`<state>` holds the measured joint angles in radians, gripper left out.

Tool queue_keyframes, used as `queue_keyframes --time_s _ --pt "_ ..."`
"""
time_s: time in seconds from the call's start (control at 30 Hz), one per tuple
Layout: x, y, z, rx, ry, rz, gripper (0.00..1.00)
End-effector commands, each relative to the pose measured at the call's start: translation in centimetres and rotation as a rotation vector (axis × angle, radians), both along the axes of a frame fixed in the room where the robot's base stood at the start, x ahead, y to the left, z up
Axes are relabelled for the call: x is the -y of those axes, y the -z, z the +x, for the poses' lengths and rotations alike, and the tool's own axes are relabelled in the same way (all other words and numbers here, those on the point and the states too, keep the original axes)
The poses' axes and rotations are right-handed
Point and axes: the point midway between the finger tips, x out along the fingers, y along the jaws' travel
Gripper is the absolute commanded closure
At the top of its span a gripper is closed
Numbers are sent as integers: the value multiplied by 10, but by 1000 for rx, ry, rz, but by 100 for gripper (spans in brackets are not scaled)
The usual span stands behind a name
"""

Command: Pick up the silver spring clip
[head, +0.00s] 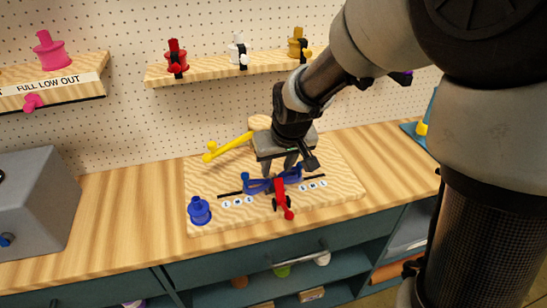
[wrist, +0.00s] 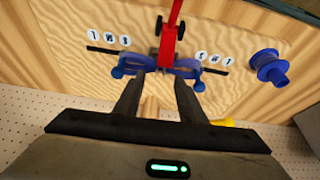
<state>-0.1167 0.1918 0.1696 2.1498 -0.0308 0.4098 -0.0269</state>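I cannot make out a silver spring clip with certainty in either view. My gripper (head: 279,171) points down over the wooden board (head: 225,172); in the wrist view its two fingers (wrist: 157,84) are apart with a gap between them. The fingertips overlap a blue two-armed fixture (head: 257,186), which also shows in the wrist view (wrist: 137,61). Whether they touch it I cannot tell. A red lever (head: 281,193) crosses the fixture's middle. My gripper hides part of the board, and nothing is visibly held.
A blue spool (head: 199,210) stands at the board's front left. A yellow bar (head: 228,147) sticks up at the back left. Red (head: 176,55), white (head: 238,47) and gold (head: 298,43) pieces stand on a wall shelf. A grey box (head: 38,205) stands left; bare counter lies between.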

Motion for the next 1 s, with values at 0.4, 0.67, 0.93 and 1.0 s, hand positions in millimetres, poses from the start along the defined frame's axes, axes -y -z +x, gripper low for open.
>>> queue_keyframes --time_s 0.4,0.67,0.93,1.0 --pt "-7 38 18 0 0 0 63" --pt "-7 38 18 0 0 0 82" --pt "-7 38 18 0 0 0 100" --pt "-7 38 18 0 0 0 100"
